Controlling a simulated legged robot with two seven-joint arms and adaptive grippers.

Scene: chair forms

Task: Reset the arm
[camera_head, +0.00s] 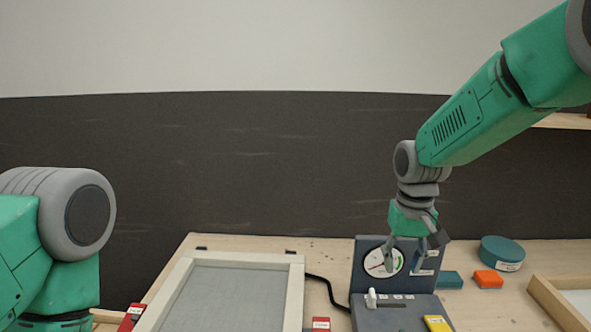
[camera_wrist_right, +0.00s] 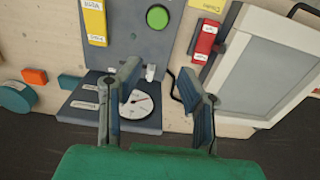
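My right arm comes in from the upper right in the head view. Its gripper (camera_head: 405,265) points down in front of a dark grey control box with a round white dial (camera_head: 383,262). In the right wrist view the two fingers (camera_wrist_right: 158,75) stand well apart with nothing between them. The dial (camera_wrist_right: 138,105) and a white lever (camera_wrist_right: 150,72) of the box show behind that gap. The lever also shows in the head view (camera_head: 371,298). My left arm shows at the lower left of the head view, but its gripper is out of sight.
A framed grey screen (camera_head: 296,290) lies on the wooden table left of the box. A red block (camera_head: 321,323), yellow block (camera_head: 438,323), teal block (camera_head: 450,280), orange block (camera_head: 488,279) and round teal container (camera_head: 502,252) are nearby. A wooden tray (camera_head: 555,300) is at right.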

